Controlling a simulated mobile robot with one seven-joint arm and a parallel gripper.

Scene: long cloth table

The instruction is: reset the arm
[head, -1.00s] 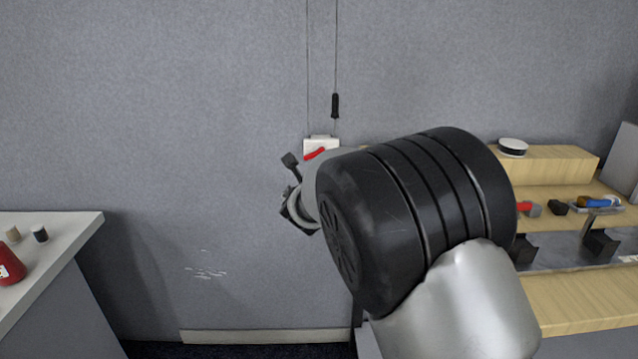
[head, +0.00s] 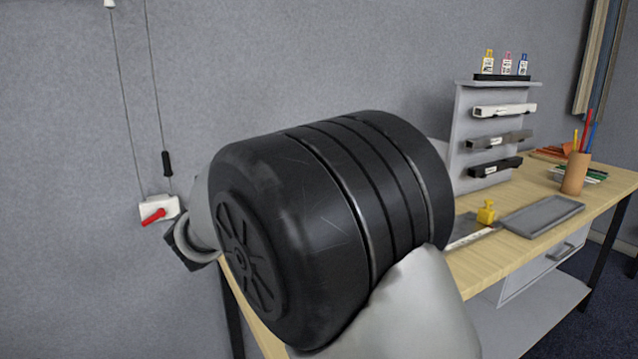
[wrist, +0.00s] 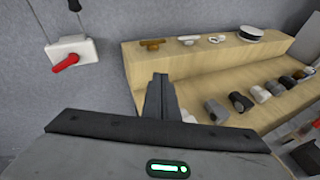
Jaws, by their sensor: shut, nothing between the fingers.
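My gripper (wrist: 160,96) shows in the wrist view with its dark fingers together and nothing between them. It is in the air in front of a stepped wooden stand (wrist: 200,55). In the head view my black and silver arm fills the middle and hides most of the gripper. Only a grey ring-shaped part of the wrist shows at the arm's left, close to the wall in the picture.
A white wall box with a red lever (head: 158,209) hangs by cords on the grey wall. A wooden table (head: 600,195) at right bears a grey rack (head: 462,135), a grey tray (head: 543,216), a yellow object (head: 487,212) and a pencil cup (head: 576,173). Small objects line the stand's steps.

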